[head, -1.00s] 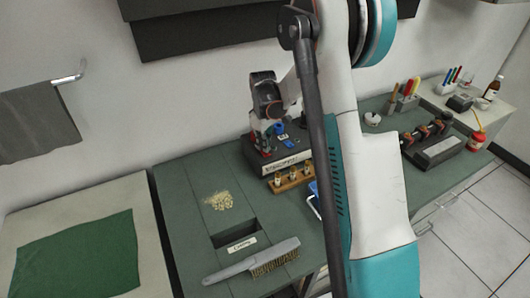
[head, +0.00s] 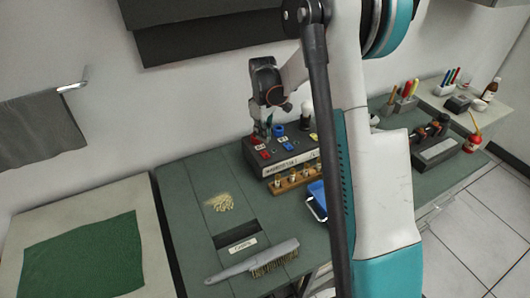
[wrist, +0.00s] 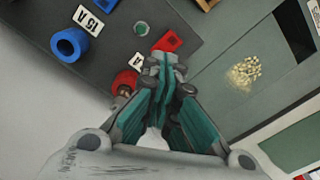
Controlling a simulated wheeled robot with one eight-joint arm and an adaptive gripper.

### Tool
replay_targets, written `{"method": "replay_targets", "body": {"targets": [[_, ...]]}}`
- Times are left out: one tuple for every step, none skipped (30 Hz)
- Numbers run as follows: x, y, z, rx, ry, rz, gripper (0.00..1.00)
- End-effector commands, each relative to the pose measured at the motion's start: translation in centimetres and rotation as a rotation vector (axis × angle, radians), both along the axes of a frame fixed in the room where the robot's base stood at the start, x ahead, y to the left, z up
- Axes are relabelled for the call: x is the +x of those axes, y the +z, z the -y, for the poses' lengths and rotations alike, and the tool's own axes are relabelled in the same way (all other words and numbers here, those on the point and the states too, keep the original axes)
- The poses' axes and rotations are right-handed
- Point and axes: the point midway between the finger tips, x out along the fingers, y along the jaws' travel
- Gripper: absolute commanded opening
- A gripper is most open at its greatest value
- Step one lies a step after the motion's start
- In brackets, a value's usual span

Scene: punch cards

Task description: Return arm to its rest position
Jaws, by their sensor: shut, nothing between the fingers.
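My gripper (head: 264,134) is above the left end of a black box with red and blue parts on its top (head: 289,156). Its fingers are partly hard to make out in the head view. In the wrist view my gripper (wrist: 167,68) has its teal fingers together, with nothing held between them. A red part (wrist: 125,82) and a blue ring-shaped part (wrist: 69,44) on the box lie close to the fingertips in that picture. I cannot tell the exact gap between the fingertips and the box. My arm stretches across the right middle of the head view.
A wooden rack with small pieces (head: 296,180) stands before the box, beside a blue tray (head: 317,193). A pile of yellowish bits (head: 222,202), a slot (head: 237,235) and a brush (head: 262,262) are on the green bench. A green cloth (head: 80,255) lies left.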

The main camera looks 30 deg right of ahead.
Motion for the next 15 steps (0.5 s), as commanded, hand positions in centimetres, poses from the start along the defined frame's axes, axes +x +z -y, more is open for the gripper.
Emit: {"method": "replay_targets", "body": {"targets": [[0.00, 0.50, -0.01, 0.000, 0.000, 0.000, 0.00], [-0.01, 0.64, 0.00, 0.000, 0.000, 0.000, 0.00], [-0.01, 0.76, 0.00, 0.000, 0.000, 0.000, 0.00], [-0.02, 0.81, 0.00, 0.000, 0.000, 0.000, 0.00], [-0.02, 0.82, 0.00, 0.000, 0.000, 0.000, 0.00], [-0.02, 0.80, 0.00, 0.000, 0.000, 0.000, 0.00], [-0.02, 0.77, 0.00, 0.000, 0.000, 0.000, 0.00], [-0.02, 0.76, 0.00, 0.000, 0.000, 0.000, 0.00], [-0.01, 0.75, 0.00, 0.000, 0.000, 0.000, 0.00], [-0.01, 0.75, 0.00, 0.000, 0.000, 0.000, 0.00], [-0.01, 0.74, 0.00, 0.000, 0.000, 0.000, 0.00], [-0.01, 0.74, 0.00, 0.000, 0.000, 0.000, 0.00], [-0.01, 0.74, 0.00, 0.000, 0.000, 0.000, 0.00], [-0.01, 0.74, 0.00, 0.000, 0.000, 0.000, 0.00], [-0.01, 0.74, 0.00, 0.000, 0.000, 0.000, 0.00]]}}
